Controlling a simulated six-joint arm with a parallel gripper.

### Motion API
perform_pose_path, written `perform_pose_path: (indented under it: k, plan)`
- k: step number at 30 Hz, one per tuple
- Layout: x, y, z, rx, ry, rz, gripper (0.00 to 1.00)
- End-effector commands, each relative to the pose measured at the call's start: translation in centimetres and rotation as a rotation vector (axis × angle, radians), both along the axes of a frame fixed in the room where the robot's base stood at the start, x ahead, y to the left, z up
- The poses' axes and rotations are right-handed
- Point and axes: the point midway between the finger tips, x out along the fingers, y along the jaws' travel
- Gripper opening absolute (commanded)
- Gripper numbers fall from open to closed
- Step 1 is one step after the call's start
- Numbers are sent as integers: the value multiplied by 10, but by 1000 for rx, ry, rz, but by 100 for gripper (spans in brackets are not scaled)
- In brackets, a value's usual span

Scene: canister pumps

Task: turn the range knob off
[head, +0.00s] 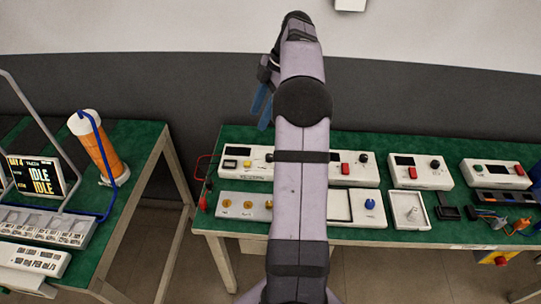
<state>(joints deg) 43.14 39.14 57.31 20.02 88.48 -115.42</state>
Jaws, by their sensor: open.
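My gripper (263,108), with blue fingers, hangs in the air at the upper middle, left of my upright arm. It is open, and nothing shows between its fingers. Several knobs show on the green bench at the right: a black knob (363,159) on a white box, a blue knob (370,204) on a front panel, and a black knob (435,164) on another white box. The labels are too small to read, so I cannot tell which one is the range knob or how it is set. My gripper is apart from all of them.
A white tray (423,222) and small tools crowd the bench's right part. A left bench (130,142) carries an orange canister (107,155) and a screen reading IDLE (39,179). A floor gap separates the benches.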

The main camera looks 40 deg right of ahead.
Motion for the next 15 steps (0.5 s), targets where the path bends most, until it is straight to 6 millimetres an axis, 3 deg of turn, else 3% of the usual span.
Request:
perform_pose_path:
  k: [5,9,12,15]
  plan:
    - [-14,15,-39,22,50,-220,43]
    - [-28,21,-84,36,103,-461,43]
    - [-39,23,-124,42,147,-670,43]
    - [-43,16,-150,34,148,-890,43]
